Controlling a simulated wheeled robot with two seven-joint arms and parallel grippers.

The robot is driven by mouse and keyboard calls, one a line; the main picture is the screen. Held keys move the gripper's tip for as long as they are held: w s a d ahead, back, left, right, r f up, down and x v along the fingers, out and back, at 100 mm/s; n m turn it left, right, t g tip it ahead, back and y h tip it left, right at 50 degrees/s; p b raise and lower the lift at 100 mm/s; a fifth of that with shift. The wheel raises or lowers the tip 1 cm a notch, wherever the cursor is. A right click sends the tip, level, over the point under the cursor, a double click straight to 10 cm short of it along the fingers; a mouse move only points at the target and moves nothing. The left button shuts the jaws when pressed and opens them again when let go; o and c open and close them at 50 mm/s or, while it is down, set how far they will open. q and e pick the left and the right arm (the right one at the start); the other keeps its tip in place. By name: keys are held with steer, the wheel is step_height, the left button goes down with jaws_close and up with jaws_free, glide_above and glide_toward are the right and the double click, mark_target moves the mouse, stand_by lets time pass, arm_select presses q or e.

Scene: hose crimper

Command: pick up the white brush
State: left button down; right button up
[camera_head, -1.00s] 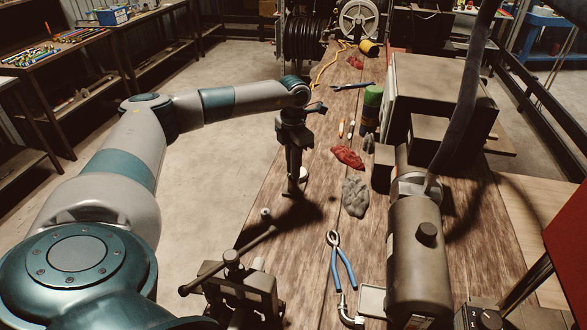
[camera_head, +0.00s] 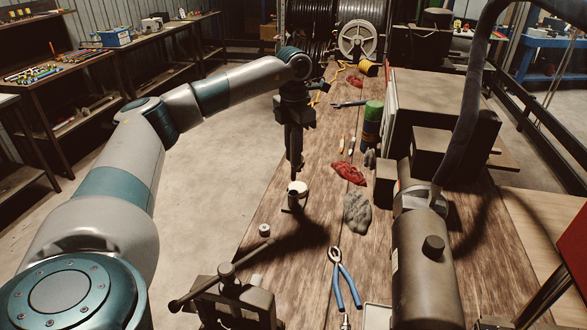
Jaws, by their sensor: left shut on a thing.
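My left gripper (camera_head: 297,178) points straight down over the near left part of the wooden bench. It is shut on the white brush (camera_head: 299,187), which shows as a small pale round shape with a dark part under it, right at the fingertips. Its bristles and handle cannot be told apart at this size. The brush appears a little above the bench top, with a dark shadow to its lower right. My right gripper is not in view.
On the bench (camera_head: 300,270) lie blue-handled pliers (camera_head: 342,280), a grey rag (camera_head: 357,212), a red rag (camera_head: 349,173) and a small pale round piece (camera_head: 264,230). A vise (camera_head: 235,295) stands at the front. The crimping machine (camera_head: 420,255) fills the right side.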

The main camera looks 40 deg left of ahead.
arm_select(q)
steer(key=shift+r, duration=0.3)
steer(key=shift+w, duration=0.1)
stand_by(0.4)
steer(key=shift+w+a+f+t+y+p, duration=0.15)
steer(key=shift+w+a+t+y+p, duration=0.3)
steer(key=shift+p, duration=0.6)
steer(key=shift+w+a+f+t+y+p, duration=0.15)
steer(key=shift+w+t+p, duration=0.25)
steer(key=shift+t+p, duration=0.5)
steer(key=shift+w+a+f+t+y+p, duration=0.15)
steer(key=shift+w+a+t+y+p, duration=0.2)
steer(key=shift+p, duration=0.85)
steer(key=shift+d+f, duration=0.1)
steer(key=shift+f, duration=0.05)
steer(key=shift+f+b, duration=1.3)
steer(key=shift+f, duration=1.6)
steer(key=shift+f+b, duration=0.5)
steer(key=shift+f, duration=0.1)
